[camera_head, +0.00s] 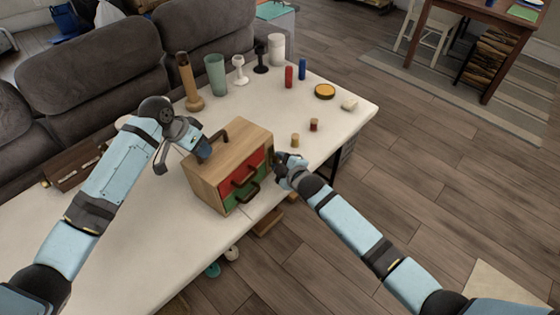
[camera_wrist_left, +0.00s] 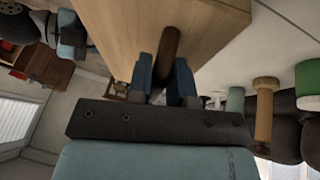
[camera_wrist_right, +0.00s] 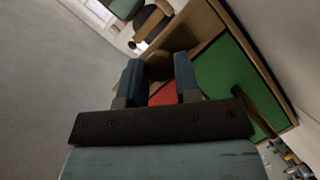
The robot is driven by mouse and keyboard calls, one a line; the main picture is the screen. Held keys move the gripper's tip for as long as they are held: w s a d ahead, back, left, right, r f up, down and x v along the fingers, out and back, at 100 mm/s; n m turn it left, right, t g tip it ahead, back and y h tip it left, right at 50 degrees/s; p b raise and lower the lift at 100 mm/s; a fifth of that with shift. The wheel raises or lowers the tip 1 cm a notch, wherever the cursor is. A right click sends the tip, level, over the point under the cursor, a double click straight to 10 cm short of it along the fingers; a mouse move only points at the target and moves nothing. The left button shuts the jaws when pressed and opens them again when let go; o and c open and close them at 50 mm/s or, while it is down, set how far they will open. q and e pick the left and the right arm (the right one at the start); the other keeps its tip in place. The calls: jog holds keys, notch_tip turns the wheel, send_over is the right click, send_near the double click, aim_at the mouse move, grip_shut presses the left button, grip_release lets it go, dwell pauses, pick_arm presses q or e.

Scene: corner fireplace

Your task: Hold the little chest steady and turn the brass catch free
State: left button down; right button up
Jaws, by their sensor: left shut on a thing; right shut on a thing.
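The little chest (camera_head: 250,134) is a light wooden box with a red drawer (camera_head: 236,177) and a green drawer (camera_head: 243,198), both with dark pulls, standing upright near the table's front edge. My left gripper (camera_head: 207,150) is shut on the brown top handle (camera_wrist_left: 168,48), seen between its fingers in the left wrist view. My right gripper (camera_head: 281,161) is at the chest's right front side. In the right wrist view its fingers are shut on a dark brownish knob, the catch (camera_wrist_right: 158,67), in front of the red drawer. The fingers hide much of the catch; its turn angle is unclear.
The chest stands on a white table (camera_head: 120,250). Behind it are a wooden mill-shaped piece (camera_head: 188,85), a green cup (camera_head: 215,76) and a white cylinder (camera_head: 276,50). Two small cork-like pieces (camera_head: 295,140) (camera_head: 314,125) lie to its right. A grey sofa (camera_head: 110,85) borders the back.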

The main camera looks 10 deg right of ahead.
pick_arm(q)
jog(key=shift+s+d+f, duration=0.1)
jog(key=shift+s+f, duration=0.05)
jog(key=shift+f, duration=0.15)
pick_arm(e)
jog(key=shift+a+r, duration=0.15)
jog(key=shift+r, duration=0.1)
jog(key=o, duration=0.7)
jog(key=shift+o, duration=1.2)
jog(key=shift+f, duration=0.15)
jog(key=shift+d, duration=0.2)
jog(key=shift+s+d, duration=0.1)
jog(key=shift+s, duration=0.15)
pick_arm(q)
jog(key=shift+r, duration=0.1)
pick_arm(e)
jog(key=v, duration=1.1)
jog(key=shift+s+r, duration=0.15)
jog(key=shift+r, duration=0.05)
jog(key=shift+d, duration=0.1)
